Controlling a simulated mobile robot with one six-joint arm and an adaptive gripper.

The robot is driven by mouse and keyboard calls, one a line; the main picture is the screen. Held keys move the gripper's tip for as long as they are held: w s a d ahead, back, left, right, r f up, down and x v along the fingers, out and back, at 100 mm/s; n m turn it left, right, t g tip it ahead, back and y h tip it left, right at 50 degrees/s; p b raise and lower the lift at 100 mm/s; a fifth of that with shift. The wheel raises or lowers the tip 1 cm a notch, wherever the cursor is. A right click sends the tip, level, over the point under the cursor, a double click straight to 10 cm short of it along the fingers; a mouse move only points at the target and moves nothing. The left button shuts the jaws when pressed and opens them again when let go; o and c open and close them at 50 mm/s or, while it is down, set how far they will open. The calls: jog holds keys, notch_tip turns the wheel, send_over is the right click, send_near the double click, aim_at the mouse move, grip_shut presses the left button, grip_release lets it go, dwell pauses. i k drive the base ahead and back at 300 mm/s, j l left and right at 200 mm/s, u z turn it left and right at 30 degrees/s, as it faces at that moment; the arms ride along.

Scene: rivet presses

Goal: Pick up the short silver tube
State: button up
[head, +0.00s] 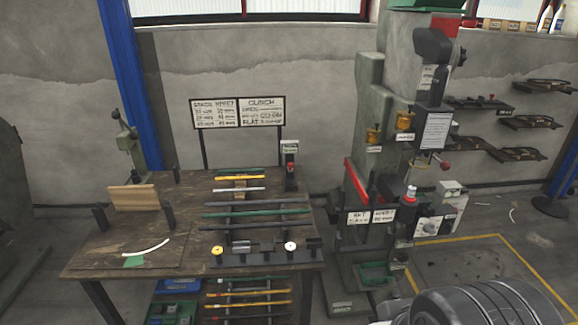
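A short silver tube (238,190) lies crosswise on the rack on the wooden workbench (175,215). It sits just in front of a yellow tube (238,177) and behind longer dark tubes (256,202). Its whole length appears to show. My gripper is not in view; only a grey rounded part of my arm shows at the bottom right, well away from the tube.
A green tube (255,212) lies further forward on the rack. A dark fixture block (265,257) stands at the bench's front edge. A sign board (238,112) rises behind. A tall green-grey press (370,200) stands right of the bench.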

aim_at(236, 190)
jog(key=i+j+u, duration=0.15)
jog(key=i, duration=0.4)
jog(key=i+j+u, duration=0.1)
jog(key=i+j, duration=0.2)
jog(key=i, duration=0.2)
jog(key=i+j+u, duration=0.15)
jog(key=i, duration=0.4)
